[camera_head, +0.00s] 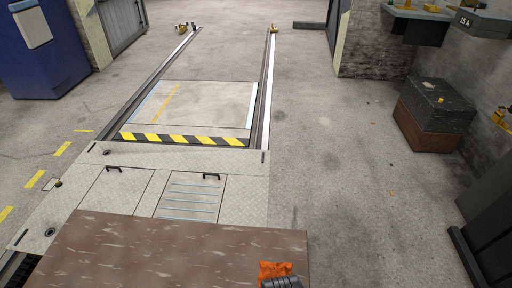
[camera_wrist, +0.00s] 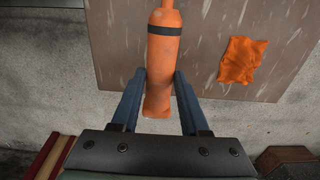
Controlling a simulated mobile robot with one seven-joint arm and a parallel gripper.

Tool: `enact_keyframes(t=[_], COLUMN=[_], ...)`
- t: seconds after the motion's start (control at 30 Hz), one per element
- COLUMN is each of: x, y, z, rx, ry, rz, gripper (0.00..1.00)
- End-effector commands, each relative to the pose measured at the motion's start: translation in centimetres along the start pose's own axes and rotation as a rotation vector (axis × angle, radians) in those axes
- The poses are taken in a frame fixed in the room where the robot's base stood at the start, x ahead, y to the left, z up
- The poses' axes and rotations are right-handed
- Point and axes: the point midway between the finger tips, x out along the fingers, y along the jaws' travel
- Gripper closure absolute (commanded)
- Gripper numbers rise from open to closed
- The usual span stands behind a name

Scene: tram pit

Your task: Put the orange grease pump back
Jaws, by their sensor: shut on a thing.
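The orange grease pump (camera_wrist: 160,65), a long orange cylinder with a dark band and a narrower neck at the top, is between the two blue fingers of my gripper (camera_wrist: 158,85) in the wrist view. My gripper is shut on it. The pump overlaps the near edge of the brown tabletop (camera_wrist: 205,30) in the picture; I cannot tell how high above it the pump is. The brown tabletop also shows in the head view (camera_head: 170,245), at the bottom. I cannot make out the pump in the head view.
A crumpled orange cloth (camera_wrist: 241,60) lies on the tabletop, right of the pump; it also shows in the head view (camera_head: 272,269). Beyond lie a striped pit edge (camera_head: 185,139) and rails. A black-and-brown crate stack (camera_head: 432,115) stands right. The floor between is clear.

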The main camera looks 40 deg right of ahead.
Motion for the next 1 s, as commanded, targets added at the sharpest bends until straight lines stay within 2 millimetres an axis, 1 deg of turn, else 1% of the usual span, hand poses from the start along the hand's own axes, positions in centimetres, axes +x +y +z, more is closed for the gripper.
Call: enact_keyframes(t=[0.2, 0.43, 0.57, 0.77, 0.97, 1.0], x=[3.5, 5.7, 8.0, 9.4, 9.7, 9.8], y=[0.1, 0.0, 0.1, 0.0, 0.1, 0.1], z=[0.0, 0.0, 0.0, 0.0, 0.0, -0.1], rx=[-0.001, -0.001, -0.001, 0.0, -0.001, -0.001], ry=[0.001, 0.001, 0.001, -0.001, 0.0, 0.001], rz=[0.003, 0.002, 0.002, -0.001, 0.0, 0.002], gripper=[1.0, 1.0, 1.0, 1.0, 1.0, 0.52])
